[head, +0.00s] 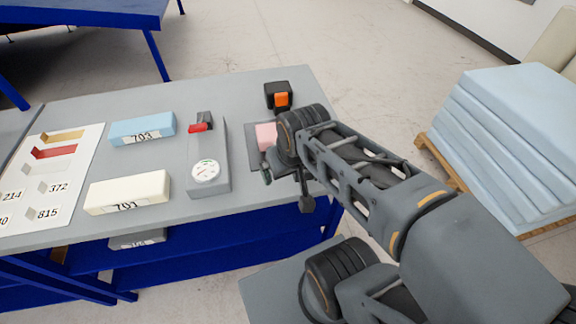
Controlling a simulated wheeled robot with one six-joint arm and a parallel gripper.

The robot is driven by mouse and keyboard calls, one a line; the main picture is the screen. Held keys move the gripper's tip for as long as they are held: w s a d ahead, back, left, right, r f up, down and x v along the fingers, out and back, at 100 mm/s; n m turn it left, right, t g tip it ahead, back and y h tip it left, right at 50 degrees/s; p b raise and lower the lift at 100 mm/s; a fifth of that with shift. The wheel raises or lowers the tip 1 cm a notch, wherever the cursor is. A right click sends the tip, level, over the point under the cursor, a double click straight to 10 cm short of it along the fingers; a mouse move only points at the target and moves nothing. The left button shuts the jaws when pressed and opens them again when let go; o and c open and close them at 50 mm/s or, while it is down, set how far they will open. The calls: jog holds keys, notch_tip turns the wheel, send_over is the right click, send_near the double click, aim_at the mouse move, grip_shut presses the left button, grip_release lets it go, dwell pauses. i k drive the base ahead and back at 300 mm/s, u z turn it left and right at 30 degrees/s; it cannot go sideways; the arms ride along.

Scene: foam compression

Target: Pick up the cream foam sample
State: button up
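The cream foam sample (127,192) is a pale block labelled 701. It lies flat near the front edge of the grey table, left of the gauge device. My gripper (304,194) is at the right end of the table, well to the right of the cream sample and apart from it. My own wrist hides much of the gripper, and its finger opening cannot be made out. No foam shows in it.
A blue foam block (142,130) labelled 703 lies behind the cream one. A gauge device (209,165) with a red part stands to their right. A pink block (266,136) is partly hidden by my arm. A sample board (84,187) lies left.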

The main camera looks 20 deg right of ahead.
aim_at(110, 196)
jog(key=u, duration=2.6)
jog(key=i, duration=1.95)
jog(key=z, duration=1.15)
